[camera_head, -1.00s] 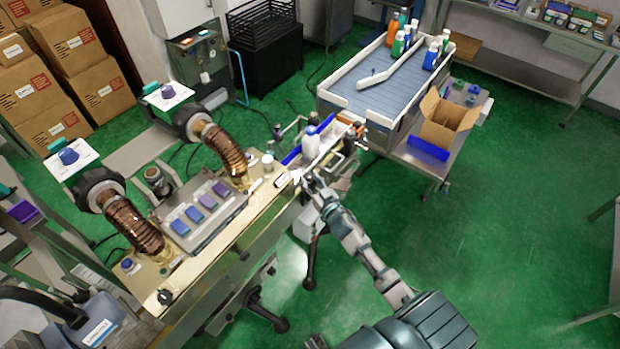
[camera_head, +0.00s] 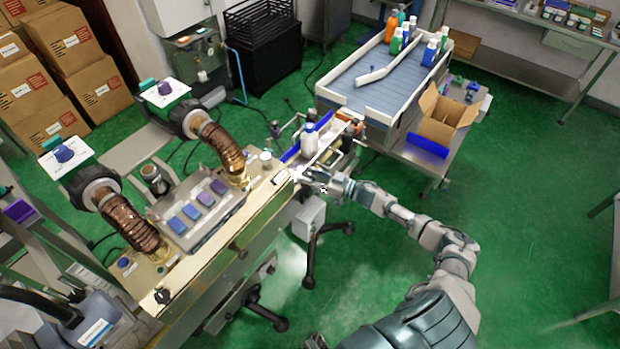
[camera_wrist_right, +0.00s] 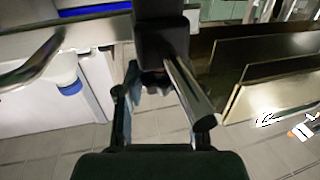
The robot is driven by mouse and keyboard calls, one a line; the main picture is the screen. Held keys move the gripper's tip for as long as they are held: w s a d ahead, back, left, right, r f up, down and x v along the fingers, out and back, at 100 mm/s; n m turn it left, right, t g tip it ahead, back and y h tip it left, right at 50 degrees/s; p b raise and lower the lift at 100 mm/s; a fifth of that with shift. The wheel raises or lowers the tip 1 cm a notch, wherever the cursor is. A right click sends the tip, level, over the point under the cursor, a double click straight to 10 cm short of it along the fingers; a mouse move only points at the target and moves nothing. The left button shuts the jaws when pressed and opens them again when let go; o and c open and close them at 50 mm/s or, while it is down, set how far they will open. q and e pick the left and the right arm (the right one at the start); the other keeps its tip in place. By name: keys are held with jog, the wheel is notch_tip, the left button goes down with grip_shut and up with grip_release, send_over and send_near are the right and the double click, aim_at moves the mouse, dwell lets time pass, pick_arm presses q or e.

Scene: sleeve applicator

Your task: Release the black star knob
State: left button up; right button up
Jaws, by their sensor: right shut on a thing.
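My right gripper (camera_head: 312,178) is at the front edge of the machine near its right end, beside the white bottle (camera_head: 309,139). In the right wrist view the two fingers of the right gripper (camera_wrist_right: 160,108) stand on either side of the small black star knob (camera_wrist_right: 154,80), and the gripper is shut on it. The knob sits under a dark upright block (camera_wrist_right: 160,32), which hides part of it. In the head view the knob is too small and covered to make out. My left gripper is not in view.
The bottle stands in a blue-edged channel on the machine. The control panel with coloured buttons (camera_head: 202,208) lies to its left. A conveyor table (camera_head: 352,102) with bottles and an open carton (camera_head: 440,115) stand behind right. The green floor at right is clear.

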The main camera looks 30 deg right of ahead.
jog(key=shift+d+r, duration=0.1)
jog(key=shift+r, duration=0.05)
jog(key=o, duration=1.2)
jog(key=shift+c, duration=0.2)
jog(key=shift+s+d, duration=0.25)
jog(key=shift+d, duration=0.05)
jog(key=v, duration=1.1)
jog(key=shift+d, duration=0.25)
